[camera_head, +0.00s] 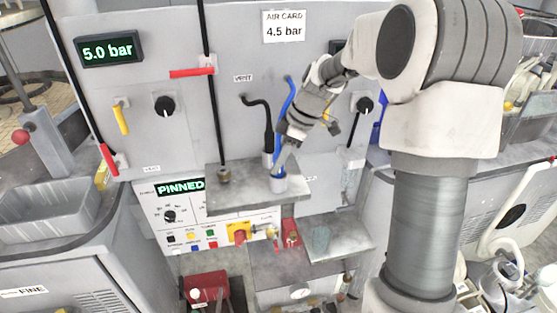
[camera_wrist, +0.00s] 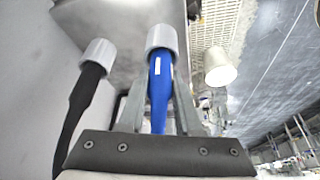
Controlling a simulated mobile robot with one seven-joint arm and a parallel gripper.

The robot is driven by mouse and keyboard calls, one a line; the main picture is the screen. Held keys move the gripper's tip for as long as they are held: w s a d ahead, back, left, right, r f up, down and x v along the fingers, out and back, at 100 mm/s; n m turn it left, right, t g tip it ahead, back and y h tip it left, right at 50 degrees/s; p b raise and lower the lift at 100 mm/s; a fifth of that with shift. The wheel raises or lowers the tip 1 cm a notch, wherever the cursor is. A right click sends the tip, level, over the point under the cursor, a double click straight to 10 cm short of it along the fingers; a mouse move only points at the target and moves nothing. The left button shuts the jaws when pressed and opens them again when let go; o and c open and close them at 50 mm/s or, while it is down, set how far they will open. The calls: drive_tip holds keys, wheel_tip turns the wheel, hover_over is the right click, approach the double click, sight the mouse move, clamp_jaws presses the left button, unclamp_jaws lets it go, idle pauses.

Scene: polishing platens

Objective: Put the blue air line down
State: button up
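The blue air line (camera_head: 289,93) hangs down the grey panel to my gripper (camera_head: 284,164) in the head view. In the wrist view, the blue air line (camera_wrist: 158,88) runs between my two fingers (camera_wrist: 163,84), which appear closed on its sides. A grey collar (camera_wrist: 162,38) surrounds its far end. In the head view a grey-blue cup-like piece (camera_head: 278,184) is just below my fingertips, at the grey shelf (camera_head: 238,198). Whether the line's end rests in a holder or is only above the shelf is hard to tell.
A black line (camera_head: 266,110) ends in another grey collar (camera_wrist: 97,53) close to the left of the blue one. A white cylinder (camera_wrist: 219,68) shows at right.

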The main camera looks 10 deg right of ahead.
drive_tip(key=o, duration=0.4)
drive_tip(key=v, duration=1.2)
drive_tip(key=shift+r, duration=0.25)
drive_tip(key=shift+s+a, duration=0.1)
